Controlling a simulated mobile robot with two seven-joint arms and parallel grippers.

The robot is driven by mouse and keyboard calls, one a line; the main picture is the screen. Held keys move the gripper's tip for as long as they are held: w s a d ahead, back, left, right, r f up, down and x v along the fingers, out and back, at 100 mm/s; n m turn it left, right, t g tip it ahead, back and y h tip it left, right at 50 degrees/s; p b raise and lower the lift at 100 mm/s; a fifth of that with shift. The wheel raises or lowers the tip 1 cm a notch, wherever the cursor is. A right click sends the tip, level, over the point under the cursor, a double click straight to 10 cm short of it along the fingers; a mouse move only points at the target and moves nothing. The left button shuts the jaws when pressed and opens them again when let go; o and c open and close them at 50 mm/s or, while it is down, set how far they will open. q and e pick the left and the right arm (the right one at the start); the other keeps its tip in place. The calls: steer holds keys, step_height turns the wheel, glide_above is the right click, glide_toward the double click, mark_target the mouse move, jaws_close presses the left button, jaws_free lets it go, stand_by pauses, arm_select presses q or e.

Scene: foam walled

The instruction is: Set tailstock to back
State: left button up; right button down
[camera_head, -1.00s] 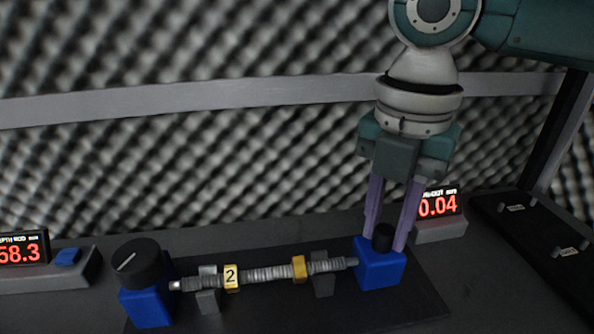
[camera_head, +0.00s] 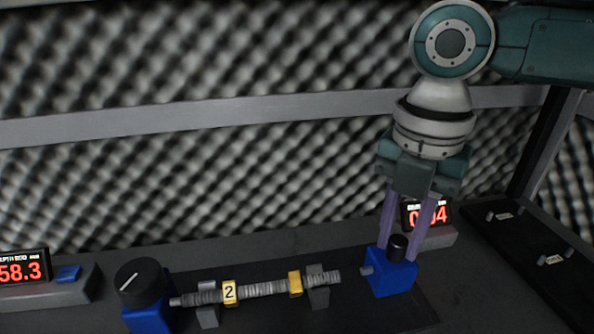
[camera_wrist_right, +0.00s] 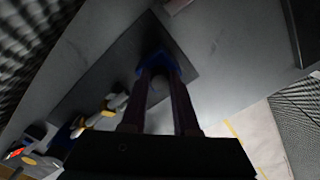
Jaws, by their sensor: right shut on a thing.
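The tailstock is a blue block (camera_head: 391,276) with a black knob (camera_head: 398,243) on top and a short grey tip facing left. My right gripper (camera_head: 399,254) points down from above, its two purple fingers on either side of the knob, shut on the tailstock. In the right wrist view the fingers reach down to the blue tailstock (camera_wrist_right: 158,60). A threaded shaft (camera_head: 264,289) with two yellow collars lies on two grey supports. A clear gap separates its right end from the tailstock tip. My left gripper is not in view.
A blue headstock (camera_head: 147,318) with a black dial (camera_head: 143,281) stands at the shaft's left end. A display reading 58.3 (camera_head: 22,270) is at far left. Another display (camera_head: 428,214) is partly hidden behind my fingers. A dark tray (camera_head: 530,240) lies at right.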

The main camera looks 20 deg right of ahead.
steer(key=c, duration=0.8)
jaws_free()
steer(key=shift+s+d, duration=0.1)
steer(key=shift+d, duration=0.2)
steer(key=shift+c, duration=0.2)
steer(key=shift+o, duration=0.9)
steer(key=shift+a, duration=0.1)
step_height(320, 180, up, 9)
steer(key=shift+p, duration=0.6)
steer(key=shift+r, duration=0.5)
